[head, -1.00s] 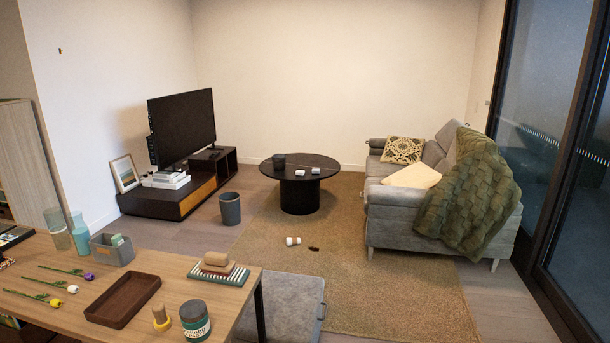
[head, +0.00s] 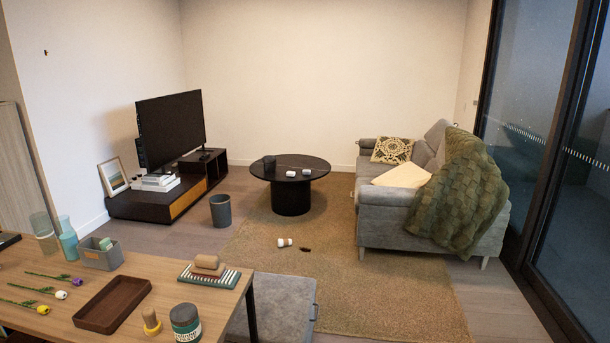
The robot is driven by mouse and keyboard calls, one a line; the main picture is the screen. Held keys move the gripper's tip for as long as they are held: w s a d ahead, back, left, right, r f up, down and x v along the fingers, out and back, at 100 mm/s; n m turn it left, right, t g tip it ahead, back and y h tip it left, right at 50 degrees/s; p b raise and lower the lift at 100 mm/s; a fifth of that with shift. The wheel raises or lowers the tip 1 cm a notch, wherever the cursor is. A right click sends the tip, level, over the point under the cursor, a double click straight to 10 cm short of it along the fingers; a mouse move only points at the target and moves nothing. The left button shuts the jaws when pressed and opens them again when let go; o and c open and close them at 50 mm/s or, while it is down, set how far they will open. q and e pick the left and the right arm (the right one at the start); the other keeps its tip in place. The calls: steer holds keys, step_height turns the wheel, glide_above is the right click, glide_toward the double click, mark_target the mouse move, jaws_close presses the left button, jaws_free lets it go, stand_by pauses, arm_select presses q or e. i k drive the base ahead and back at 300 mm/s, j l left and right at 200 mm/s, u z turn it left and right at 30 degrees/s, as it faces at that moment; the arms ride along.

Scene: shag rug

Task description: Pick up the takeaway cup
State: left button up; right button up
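A small white object with a tan band (head: 284,242) lies on its side on the shag rug (head: 345,285), in front of the round coffee table. It looks like a takeaway cup, though it is small at this distance. A small dark brown item (head: 305,249) lies just right of it. Two small white objects, one (head: 290,173) and another (head: 306,171), rest on the coffee table, too small to identify surely. Neither of my grippers is in view.
A wooden desk (head: 60,290) with a tray and several items fills the lower left. A grey bench (head: 275,308) stands beside it. The black coffee table (head: 290,185), grey bin (head: 220,210) and grey sofa (head: 390,220) surround the open rug.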

mark_target(281, 243)
steer(key=i+l+z, duration=0.3)
steer(key=i, duration=0.25)
steer(key=i+l+z, duration=0.3)
steer(key=i, duration=0.35)
steer(key=i+l+z, duration=0.1)
steer(key=i+z, duration=0.2)
steer(key=i, duration=0.3)
steer(key=i+u, duration=0.2)
steer(key=i, duration=0.35)
steer(key=i+u, duration=0.2)
steer(key=i, duration=0.3)
steer(key=i+u, duration=0.2)
steer(key=i, duration=0.35)
steer(key=i+l+u, duration=0.2)
steer(key=i, duration=0.3)
steer(key=i+j+u, duration=0.2)
steer(key=i, duration=0.45)
steer(key=i+u, duration=0.25)
steer(key=i, duration=0.4)
